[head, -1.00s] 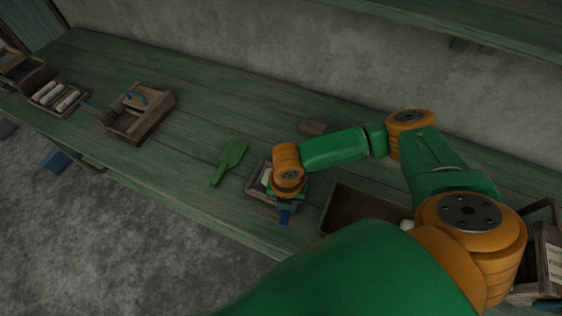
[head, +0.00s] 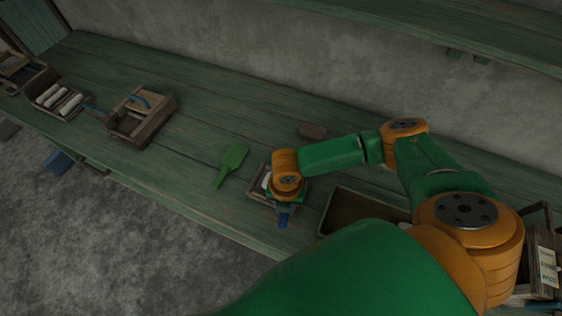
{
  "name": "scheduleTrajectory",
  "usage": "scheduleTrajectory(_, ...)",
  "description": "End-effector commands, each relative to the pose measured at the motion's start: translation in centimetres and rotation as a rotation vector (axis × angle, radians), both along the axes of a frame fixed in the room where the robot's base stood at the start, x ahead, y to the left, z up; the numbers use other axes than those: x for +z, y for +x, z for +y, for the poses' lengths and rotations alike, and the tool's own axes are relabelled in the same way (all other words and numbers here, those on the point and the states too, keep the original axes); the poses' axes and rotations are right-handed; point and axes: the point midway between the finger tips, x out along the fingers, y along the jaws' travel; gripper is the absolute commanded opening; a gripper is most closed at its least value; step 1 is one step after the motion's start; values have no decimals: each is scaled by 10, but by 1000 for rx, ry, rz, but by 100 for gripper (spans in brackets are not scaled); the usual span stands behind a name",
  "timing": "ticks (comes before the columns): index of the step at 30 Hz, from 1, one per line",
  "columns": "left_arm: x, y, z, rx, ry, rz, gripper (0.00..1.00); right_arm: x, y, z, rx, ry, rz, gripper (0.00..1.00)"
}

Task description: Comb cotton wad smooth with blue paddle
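My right gripper (head: 284,204) points down over a small wooden tray (head: 257,196), and my orange wrist hides most of its fingers. A blue paddle (head: 284,217) sticks out from under the gripper toward the bench's front edge, and the gripper appears shut on it. A white cotton wad (head: 266,181) lies in the small tray, partly covered by my wrist. Whether the paddle touches the wad is hidden. My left gripper is not in view.
A green paddle (head: 231,164) lies left of the tray. An open wooden box (head: 328,218) stands to its right, and a brown block (head: 312,131) lies behind. A wooden caddy (head: 139,118) and a tray of white rolls (head: 59,102) stand farther left.

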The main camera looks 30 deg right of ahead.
Motion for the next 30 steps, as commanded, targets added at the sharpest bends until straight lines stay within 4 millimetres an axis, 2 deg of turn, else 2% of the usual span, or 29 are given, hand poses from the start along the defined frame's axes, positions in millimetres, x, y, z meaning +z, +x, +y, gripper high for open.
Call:
scheduleTrajectory(1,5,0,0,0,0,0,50,3,-4,-2,0,0,1,0)
scheduleTrajectory(11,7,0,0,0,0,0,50,2,-6,-4,1,1,-1,0)
scheduleTrajectory(17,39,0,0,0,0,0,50,31,-6,-4,0,0,0,0)
scheduleTrajectory(22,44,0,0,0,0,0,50,51,-5,-4,2,2,-3,0)
scheduleTrajectory(27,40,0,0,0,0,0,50,66,-5,-4,0,2,-2,0)
scheduleTrajectory(30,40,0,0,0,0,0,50,70,-6,-4,1,1,-1,0)
